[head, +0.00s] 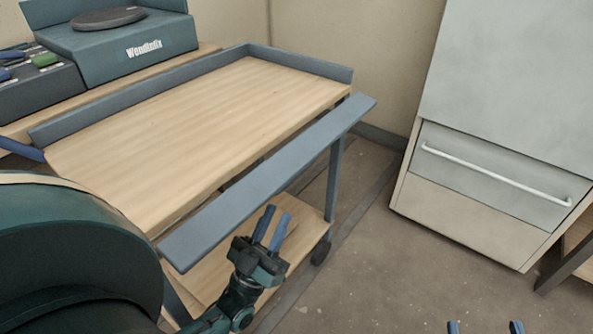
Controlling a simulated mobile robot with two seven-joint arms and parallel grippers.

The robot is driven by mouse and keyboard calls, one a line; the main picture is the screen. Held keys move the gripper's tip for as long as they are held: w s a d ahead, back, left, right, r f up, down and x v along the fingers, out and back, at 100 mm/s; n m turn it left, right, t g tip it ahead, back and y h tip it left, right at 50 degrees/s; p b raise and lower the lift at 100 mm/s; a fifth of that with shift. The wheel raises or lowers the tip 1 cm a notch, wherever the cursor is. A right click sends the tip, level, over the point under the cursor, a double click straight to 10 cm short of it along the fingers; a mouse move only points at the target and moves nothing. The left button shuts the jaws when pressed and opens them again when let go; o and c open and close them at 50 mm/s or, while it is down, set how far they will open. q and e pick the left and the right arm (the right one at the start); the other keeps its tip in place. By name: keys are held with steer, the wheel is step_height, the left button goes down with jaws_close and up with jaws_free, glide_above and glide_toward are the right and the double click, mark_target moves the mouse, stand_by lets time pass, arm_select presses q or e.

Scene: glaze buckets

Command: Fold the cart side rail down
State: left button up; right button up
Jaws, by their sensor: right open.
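The cart (190,115) has a light wooden top. Its near side rail (270,180), a long blue-grey bar, runs along the near edge and leans outward, its broad face turned up. A dark gap shows between part of it and the top; I cannot tell its exact angle. My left gripper (279,211) is just below and in front of the rail, over the lower shelf, fingers apart and empty, with no clear contact with the rail. My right gripper (485,326) shows only as two blue fingertips, wide apart, at the bottom edge, far from the cart.
Upright rails (300,62) stand on the cart's far and right edges. A wooden lower shelf (290,215) and a wheel (320,252) are below. A grey cabinet (490,180) with a bar handle stands right; floor between is clear.

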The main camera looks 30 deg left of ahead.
mark_target(296, 173)
arm_select(q)
steer(key=x, duration=1)
jaws_close()
